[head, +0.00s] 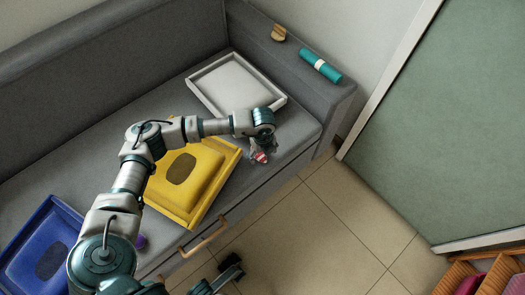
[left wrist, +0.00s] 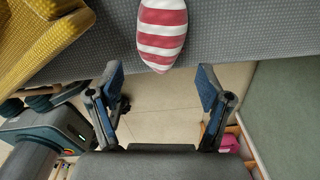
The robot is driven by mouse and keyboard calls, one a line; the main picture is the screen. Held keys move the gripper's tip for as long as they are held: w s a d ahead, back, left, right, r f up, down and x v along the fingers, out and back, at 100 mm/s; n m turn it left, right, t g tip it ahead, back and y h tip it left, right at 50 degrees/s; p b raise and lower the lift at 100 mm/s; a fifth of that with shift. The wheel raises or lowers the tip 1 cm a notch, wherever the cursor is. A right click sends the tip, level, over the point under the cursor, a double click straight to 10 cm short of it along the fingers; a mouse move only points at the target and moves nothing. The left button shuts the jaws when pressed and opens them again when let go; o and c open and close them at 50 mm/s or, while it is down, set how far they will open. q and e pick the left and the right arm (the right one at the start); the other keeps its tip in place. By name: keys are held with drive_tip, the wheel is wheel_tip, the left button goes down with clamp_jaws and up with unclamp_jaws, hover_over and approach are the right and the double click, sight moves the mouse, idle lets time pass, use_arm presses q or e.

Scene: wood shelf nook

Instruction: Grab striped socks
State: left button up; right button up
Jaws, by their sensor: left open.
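The striped socks (head: 261,157), a rounded red-and-white bundle, lie on the grey sofa seat near its front edge, right of the yellow tray. In the left wrist view the striped socks (left wrist: 162,35) are at the top centre, partly cut off by the frame. My left gripper (head: 260,150) is over the socks and partly hides them in the head view. In the left wrist view its fingers (left wrist: 159,92) are spread wide, with nothing between them but floor beyond; the socks are past the fingertips. My right gripper (head: 231,267) is low over the floor, small and dark.
A yellow tray (head: 225,178) and a white tray (head: 203,98) lie on the sofa seat (head: 110,155), with a blue tray (head: 47,215) at left. A teal roll (head: 320,66) and a brown object (head: 279,33) rest on the armrest. The tiled floor (head: 320,235) is mostly clear.

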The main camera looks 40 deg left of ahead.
sight(264, 158)
use_arm(q)
drive_tip(key=f, duration=0.2)
drive_tip(key=d+f+b, duration=0.1)
drive_tip(key=f, duration=0.1)
drive_tip(key=shift+a+r, duration=0.15)
drive_tip(key=shift+a, duration=0.3)
drive_tip(key=shift+c, duration=0.5)
drive_tip(key=shift+a, duration=0.15)
drive_tip(key=c, duration=1.2)
drive_tip(key=shift+o, duration=0.2)
drive_tip(key=shift+d, duration=0.4)
